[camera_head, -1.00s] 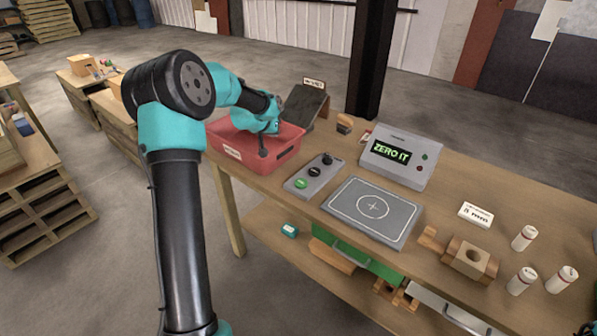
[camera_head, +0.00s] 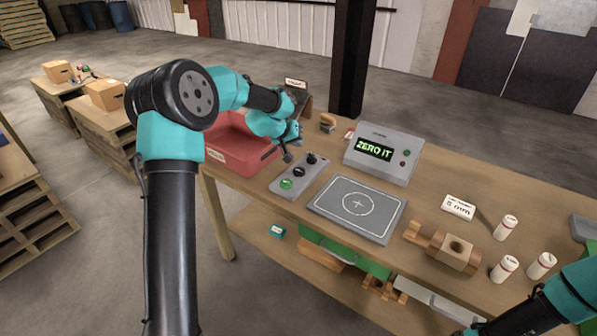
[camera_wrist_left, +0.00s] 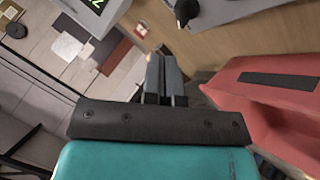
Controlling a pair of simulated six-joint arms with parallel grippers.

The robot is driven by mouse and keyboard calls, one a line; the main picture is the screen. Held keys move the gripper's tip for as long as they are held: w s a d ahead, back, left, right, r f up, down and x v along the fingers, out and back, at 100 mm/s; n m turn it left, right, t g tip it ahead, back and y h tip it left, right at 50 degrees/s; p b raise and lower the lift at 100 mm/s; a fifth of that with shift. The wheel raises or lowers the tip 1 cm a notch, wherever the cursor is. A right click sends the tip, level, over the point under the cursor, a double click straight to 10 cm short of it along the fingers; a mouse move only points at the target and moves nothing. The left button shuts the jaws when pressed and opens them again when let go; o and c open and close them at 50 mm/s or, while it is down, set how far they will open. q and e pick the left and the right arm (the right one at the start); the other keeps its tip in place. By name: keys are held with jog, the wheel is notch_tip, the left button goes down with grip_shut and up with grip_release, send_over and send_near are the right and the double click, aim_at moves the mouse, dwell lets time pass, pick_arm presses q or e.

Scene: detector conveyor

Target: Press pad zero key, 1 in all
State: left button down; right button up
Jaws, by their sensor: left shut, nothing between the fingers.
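A grey control box (camera_head: 300,177) on the bench carries a green button (camera_head: 286,184), a dark middle key (camera_head: 299,172) and a black knob (camera_head: 311,159). Their small markings are unreadable, so I cannot tell which is the zero key. A grey pad (camera_head: 357,205) with a white circle and cross lies right of it. My left gripper (camera_head: 288,157) is shut and empty, above the gap between the red bin and the control box, apart from the keys. In the left wrist view its fingers (camera_wrist_left: 164,62) are together, with the knob (camera_wrist_left: 186,11) at the top edge.
The red bin (camera_head: 222,152) stands left of the control box. A display unit (camera_head: 383,153) behind the pad reads "ZERO IT". Wooden blocks (camera_head: 446,247), a small sign (camera_head: 458,207) and white cylinders (camera_head: 505,228) stand to the right. My right arm enters at the lower right.

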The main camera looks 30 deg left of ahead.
aim_at(298, 170)
pick_arm(q)
jog(key=shift+f, duration=4.35)
jog(key=shift+f, duration=0.85)
jog(key=shift+r, duration=0.85)
jog(key=shift+r, duration=0.1)
jog(key=shift+r, duration=2.45)
